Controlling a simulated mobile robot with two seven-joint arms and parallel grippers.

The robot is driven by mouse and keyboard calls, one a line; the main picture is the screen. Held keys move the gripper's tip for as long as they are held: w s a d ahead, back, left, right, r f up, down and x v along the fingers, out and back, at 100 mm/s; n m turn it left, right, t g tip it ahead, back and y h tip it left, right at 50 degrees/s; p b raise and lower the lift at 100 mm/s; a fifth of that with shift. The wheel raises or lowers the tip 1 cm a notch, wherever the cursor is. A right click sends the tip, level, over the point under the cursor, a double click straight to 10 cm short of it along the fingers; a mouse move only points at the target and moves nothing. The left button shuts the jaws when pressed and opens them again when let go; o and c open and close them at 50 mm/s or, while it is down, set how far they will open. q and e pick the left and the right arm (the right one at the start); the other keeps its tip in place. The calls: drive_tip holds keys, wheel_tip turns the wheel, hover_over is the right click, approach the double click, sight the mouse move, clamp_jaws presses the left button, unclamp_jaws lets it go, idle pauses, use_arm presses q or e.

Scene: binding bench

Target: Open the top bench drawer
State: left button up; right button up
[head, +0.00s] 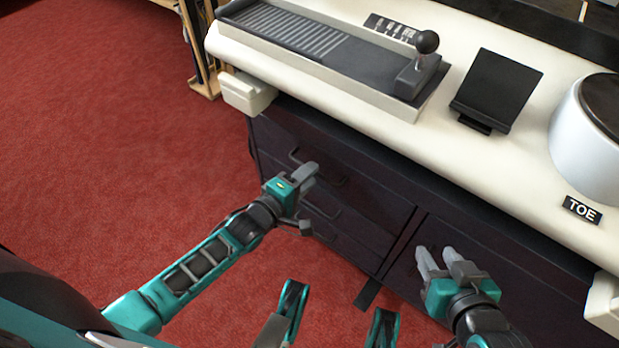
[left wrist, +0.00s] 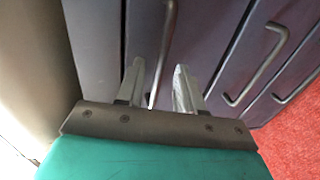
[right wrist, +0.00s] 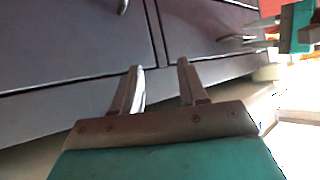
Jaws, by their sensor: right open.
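The top bench drawer is a dark panel (head: 360,184) in the left bank of the bench front, and it looks flush. Its grey bar handle (head: 333,181) is partly hidden by my left gripper (head: 306,175). In the left wrist view, that handle (left wrist: 168,45) runs down between the parted fingers of my left gripper (left wrist: 157,90), with gaps beside it. Whether a finger touches it I cannot tell. My right gripper (head: 440,262) is open and empty before the right-hand cabinet front; its parted fingers show in the right wrist view (right wrist: 160,85).
Lower drawers with bar handles (head: 322,212) sit below. The cream worktop (head: 440,135) overhangs the drawers and carries a binding machine (head: 340,50), a black stand (head: 497,90) and a white round container (head: 585,140). Red floor (head: 120,130) is open at the left.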

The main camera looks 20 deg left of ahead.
use_arm(q)
drive_tip(key=shift+w+d+f, duration=0.1)
drive_tip(key=shift+w+d, duration=0.1)
drive_tip(key=shift+w, duration=0.35)
clamp_jaws()
idle(1.1)
